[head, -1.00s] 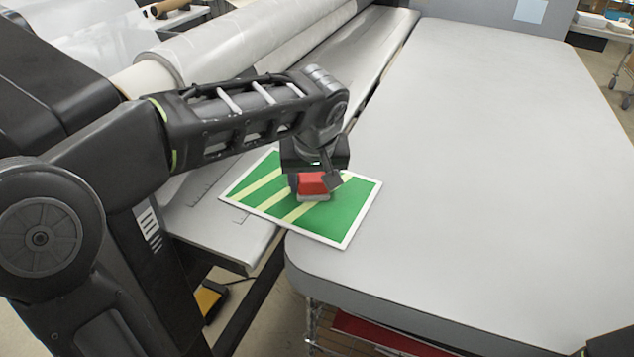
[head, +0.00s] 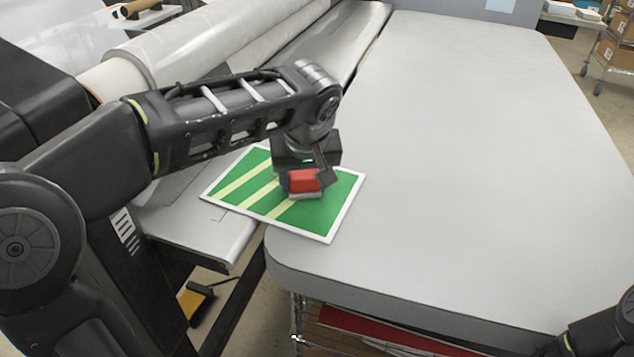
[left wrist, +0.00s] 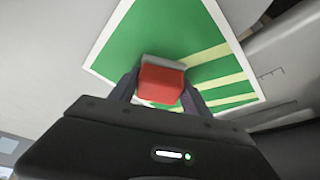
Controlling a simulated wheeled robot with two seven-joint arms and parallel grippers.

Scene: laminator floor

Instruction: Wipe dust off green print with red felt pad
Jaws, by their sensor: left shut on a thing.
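The green print (head: 322,207) has pale yellow-green stripes and a white border. It lies across the laminator's feed shelf and the edge of the grey table. My left gripper (head: 303,182) is shut on the red felt pad (head: 304,181), which has a grey underside. The pad is over the middle of the print and looks to be touching it or just above it. In the left wrist view the pad (left wrist: 161,84) sits between the fingers, with the print (left wrist: 150,35) behind it. I cannot make out any dust. My right gripper is out of view; only a bit of that arm shows at lower right.
The large grey table (head: 460,150) is bare to the right of the print. The laminator's rollers (head: 215,45) and feed shelf (head: 205,238) are at left. A gap runs between shelf and table. A yellow and black object (head: 195,300) is on the floor below.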

